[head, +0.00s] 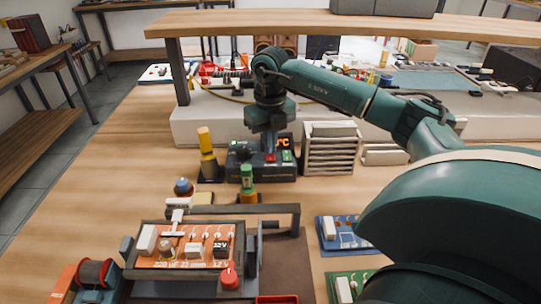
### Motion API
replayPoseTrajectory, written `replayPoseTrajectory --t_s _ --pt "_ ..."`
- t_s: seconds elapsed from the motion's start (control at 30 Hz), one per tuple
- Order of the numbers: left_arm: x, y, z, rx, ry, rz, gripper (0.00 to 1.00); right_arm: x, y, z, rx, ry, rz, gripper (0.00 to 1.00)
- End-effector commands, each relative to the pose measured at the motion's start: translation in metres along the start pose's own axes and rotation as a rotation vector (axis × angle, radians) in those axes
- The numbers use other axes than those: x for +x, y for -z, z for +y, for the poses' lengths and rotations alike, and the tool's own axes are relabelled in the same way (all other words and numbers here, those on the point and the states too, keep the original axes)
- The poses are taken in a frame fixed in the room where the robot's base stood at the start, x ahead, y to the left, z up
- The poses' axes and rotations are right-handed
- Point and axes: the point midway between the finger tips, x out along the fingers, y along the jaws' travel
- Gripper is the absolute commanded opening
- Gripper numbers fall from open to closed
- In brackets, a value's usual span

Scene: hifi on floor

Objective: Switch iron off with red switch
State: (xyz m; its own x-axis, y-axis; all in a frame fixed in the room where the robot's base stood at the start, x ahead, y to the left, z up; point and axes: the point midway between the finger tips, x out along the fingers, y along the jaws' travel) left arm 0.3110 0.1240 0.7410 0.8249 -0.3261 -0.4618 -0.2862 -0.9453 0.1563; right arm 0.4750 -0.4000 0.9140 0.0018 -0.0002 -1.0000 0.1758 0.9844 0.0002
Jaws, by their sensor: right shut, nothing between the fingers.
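The iron's station is a dark box (240,165) on the bench in the middle of the head view, with a lit orange display (283,143) partly covered by my gripper. Its red switch (270,158) is on the front face, left of a green button (287,156). My right gripper (270,150) points down in front of the station, shut and empty, its tips right at the red switch. I cannot tell whether they touch it. A yellow-handled tool (207,153), perhaps the iron, stands upright left of the station. My left gripper is not in view.
A green-handled tool (247,178) stands in front of the station. A holder with an orange circuit board (190,246) is nearer. White slotted trays (330,148) stand to the right, and a blue board (340,232) lies nearer. A raised wooden shelf (220,22) spans the back.

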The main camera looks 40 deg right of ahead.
Motion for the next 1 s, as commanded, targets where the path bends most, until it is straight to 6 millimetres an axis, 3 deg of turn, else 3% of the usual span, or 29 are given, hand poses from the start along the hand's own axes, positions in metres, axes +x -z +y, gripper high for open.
replayPoseTrajectory --t_s 0.47,0.7,1.0 --pt "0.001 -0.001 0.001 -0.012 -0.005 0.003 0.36 0.006 0.001 0.0 -0.001 0.001 0.007 0.0" --pt "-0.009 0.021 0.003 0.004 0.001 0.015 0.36 -0.016 0.001 0.0 -0.001 0.001 0.006 0.0" --pt "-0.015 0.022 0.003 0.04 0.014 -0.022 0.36 -0.041 0.001 0.0 -0.001 0.001 0.003 0.0"
